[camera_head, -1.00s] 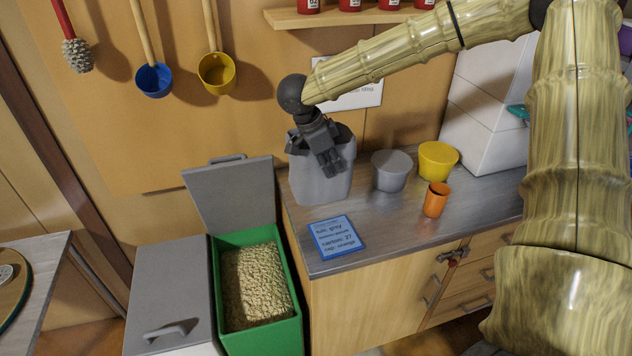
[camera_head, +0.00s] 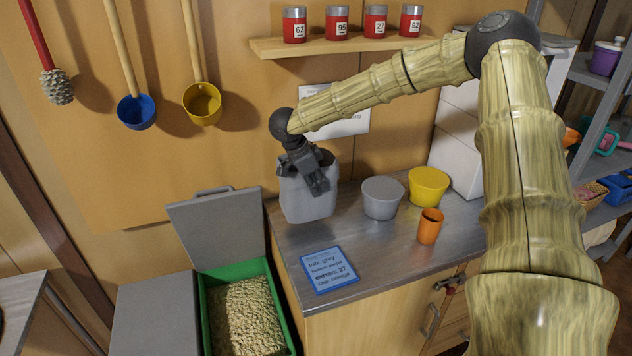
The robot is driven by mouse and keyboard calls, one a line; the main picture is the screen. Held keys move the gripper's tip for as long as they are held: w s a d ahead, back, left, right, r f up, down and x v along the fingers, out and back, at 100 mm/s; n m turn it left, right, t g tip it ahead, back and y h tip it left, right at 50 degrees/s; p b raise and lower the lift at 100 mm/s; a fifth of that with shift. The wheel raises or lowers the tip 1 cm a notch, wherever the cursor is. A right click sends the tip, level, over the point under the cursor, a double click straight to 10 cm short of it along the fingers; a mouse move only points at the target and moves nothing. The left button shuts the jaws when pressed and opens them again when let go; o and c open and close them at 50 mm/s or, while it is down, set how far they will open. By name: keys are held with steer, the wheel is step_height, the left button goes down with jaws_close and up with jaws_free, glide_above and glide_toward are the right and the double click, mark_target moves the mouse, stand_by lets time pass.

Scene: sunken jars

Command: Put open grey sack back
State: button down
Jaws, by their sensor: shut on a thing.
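The open grey sack (camera_head: 306,203) is upright at the left end of the metal counter, its mouth facing up. My gripper (camera_head: 317,184) reaches down at the sack's mouth and is shut on its near upper edge. The fingertips partly cover the front of the sack, and its inside is mostly hidden. The sack's bottom appears slightly above the counter top (camera_head: 385,238), though the gap is hard to judge.
A grey tub (camera_head: 381,199), yellow tub (camera_head: 428,187) and orange cup (camera_head: 429,227) stand right of the sack. A blue card (camera_head: 329,270) lies in front. An open green bin (camera_head: 204,311) of pellets is lower left. A shelf (camera_head: 350,45) with red jars hangs above.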

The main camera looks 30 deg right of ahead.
steer(key=shift+w+d+f+p, duration=0.6)
steer(key=shift+w+f, duration=0.1)
steer(key=shift+w, duration=0.15)
steer(key=shift+w+d+f+p, duration=0.55)
steer(key=shift+w+f, duration=0.1)
steer(key=shift+w, duration=0.25)
steer(key=shift+w+d+f+p, duration=0.5)
steer(key=shift+w+f+p, duration=0.15)
steer(key=shift+w, duration=0.2)
steer(key=shift+f, duration=0.1)
steer(key=c, duration=1.5)
jaws_free()
steer(key=shift+f, duration=0.1)
steer(key=shift+c, duration=0.2)
steer(key=b+v, duration=0.4)
steer(key=v, duration=0.8)
